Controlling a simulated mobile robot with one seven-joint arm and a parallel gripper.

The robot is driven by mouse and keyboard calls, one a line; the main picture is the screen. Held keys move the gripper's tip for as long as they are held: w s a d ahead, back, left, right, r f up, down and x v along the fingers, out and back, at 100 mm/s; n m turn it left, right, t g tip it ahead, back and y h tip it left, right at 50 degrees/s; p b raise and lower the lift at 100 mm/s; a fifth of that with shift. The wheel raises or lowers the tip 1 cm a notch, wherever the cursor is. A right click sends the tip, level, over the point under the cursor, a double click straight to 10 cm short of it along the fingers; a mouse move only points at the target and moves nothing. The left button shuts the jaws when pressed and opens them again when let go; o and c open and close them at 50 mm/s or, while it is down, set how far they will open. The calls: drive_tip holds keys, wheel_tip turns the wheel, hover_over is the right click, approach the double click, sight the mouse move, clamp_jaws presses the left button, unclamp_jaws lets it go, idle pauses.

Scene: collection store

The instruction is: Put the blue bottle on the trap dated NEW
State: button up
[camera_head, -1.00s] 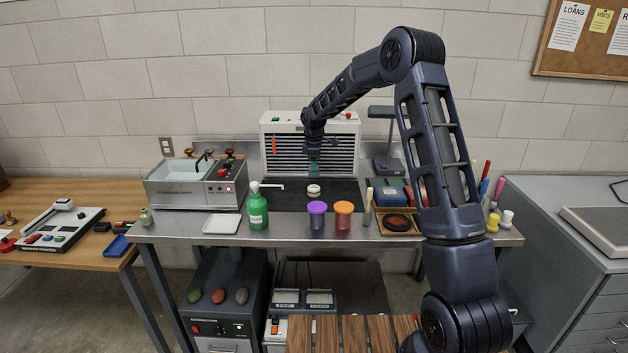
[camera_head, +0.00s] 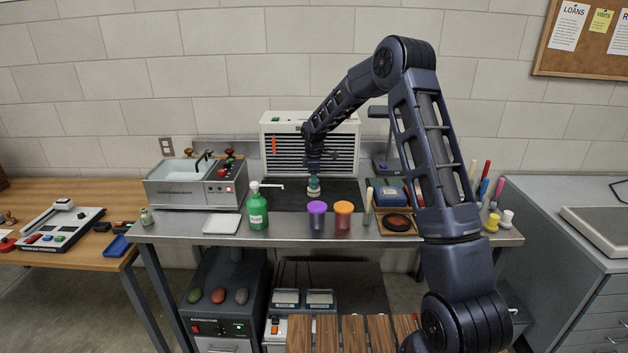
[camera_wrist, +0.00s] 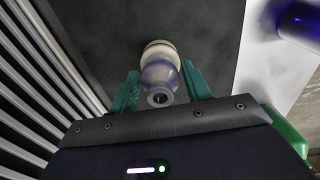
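My gripper (camera_head: 314,178) is low over the dark mat, in front of the white louvred unit. In the wrist view its green fingers (camera_wrist: 161,88) stand apart, on either side of a small bluish, see-through, bottle-like thing (camera_wrist: 160,76) with a cream disc (camera_wrist: 160,49) at its far end. Narrow gaps seem to show beside it; I cannot see a firm grip. In the head view the fingers mostly cover this thing, with its pale lower part (camera_head: 314,193) on the mat. I can read no date or NEW label, so I cannot tell which thing is the trap.
A white tray (camera_head: 221,223) lies at left, a wooden tray (camera_head: 398,233) at right. The louvred unit (camera_head: 283,158) is close behind my gripper.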

drive_tip(key=shift+o, duration=0.9)
wheel_tip(320, 180, up, 12)
drive_tip(key=s+d+r+m+t, duration=0.1)
drive_tip(key=s+d+r+m, duration=0.3)
drive_tip(key=s+d+r, duration=0.65)
drive_tip(key=s+d+r+m+t, duration=0.1)
drive_tip(key=s+d+r+m, duration=0.3)
drive_tip(key=s+d, duration=0.6)
drive_tip(key=s+d+r+m+t, duration=0.2)
drive_tip(key=s+d+m, duration=0.3)
drive_tip(key=s, duration=0.9)
drive_tip(key=s+d+f+m, duration=0.2)
drive_tip(key=s, duration=0.3)
drive_tip(key=s+d+f+m, duration=0.1)
drive_tip(key=s+d+m, duration=0.1)
drive_tip(key=s, duration=0.4)
drive_tip(key=shift+s+d+f+m+t, duration=0.2)
drive_tip(key=shift+f+m+t, duration=0.1)
drive_tip(key=shift+f+m, duration=0.15)
